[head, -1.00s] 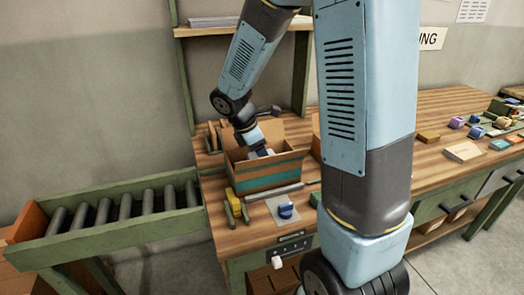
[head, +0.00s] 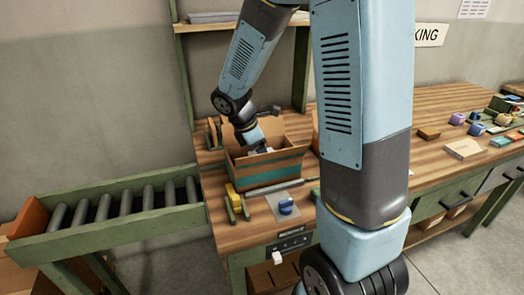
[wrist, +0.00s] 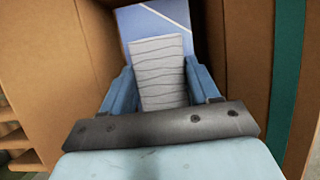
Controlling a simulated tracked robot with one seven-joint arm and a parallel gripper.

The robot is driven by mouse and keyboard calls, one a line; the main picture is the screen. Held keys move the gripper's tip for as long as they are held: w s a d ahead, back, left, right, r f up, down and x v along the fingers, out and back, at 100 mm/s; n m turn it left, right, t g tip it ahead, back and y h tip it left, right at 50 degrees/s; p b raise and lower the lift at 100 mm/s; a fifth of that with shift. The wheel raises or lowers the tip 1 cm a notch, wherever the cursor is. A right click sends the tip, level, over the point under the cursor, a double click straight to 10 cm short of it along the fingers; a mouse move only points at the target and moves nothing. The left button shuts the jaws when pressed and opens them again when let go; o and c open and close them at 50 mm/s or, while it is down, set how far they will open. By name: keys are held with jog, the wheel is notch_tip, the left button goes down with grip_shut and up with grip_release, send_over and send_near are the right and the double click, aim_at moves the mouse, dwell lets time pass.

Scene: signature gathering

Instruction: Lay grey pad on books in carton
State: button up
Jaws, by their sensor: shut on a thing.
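The carton (head: 268,174) is an open brown box with a teal band, standing on the wooden workbench. My gripper (wrist: 160,92) reaches down inside it. In the wrist view the grey pad (wrist: 158,62), pale with wavy lines, sits between my two blue fingers, and they are shut on it. A blue book cover with a pale stripe (wrist: 150,18) shows just beyond the pad inside the carton. I cannot tell whether the pad touches the book. In the head view the pad is mostly hidden by the carton wall and my gripper.
A roller conveyor (head: 110,208) stands at the left. A yellow item (head: 233,198) and a blue item on a pale sheet (head: 286,207) lie in front of the carton. Several small boxes and rolls (head: 478,129) lie at the right. My arm hides part of the bench.

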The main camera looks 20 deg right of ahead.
jog(key=shift+f, duration=0.1)
jog(key=o, duration=1.1)
notch_tip(320, 180, up, 17)
dwell(1.2)
jog(key=shift+s, duration=0.1)
jog(key=s+r+m+t+y, duration=0.2)
jog(key=s+m, duration=0.7)
jog(key=s+r+m+t+y, duration=0.1)
jog(key=s+m+t+y, duration=0.1)
jog(key=s+m, duration=0.7)
jog(key=shift+s+d+r+t+y, duration=0.3)
jog(key=shift+s+d+r+t, duration=0.1)
jog(key=shift+s+t, duration=0.35)
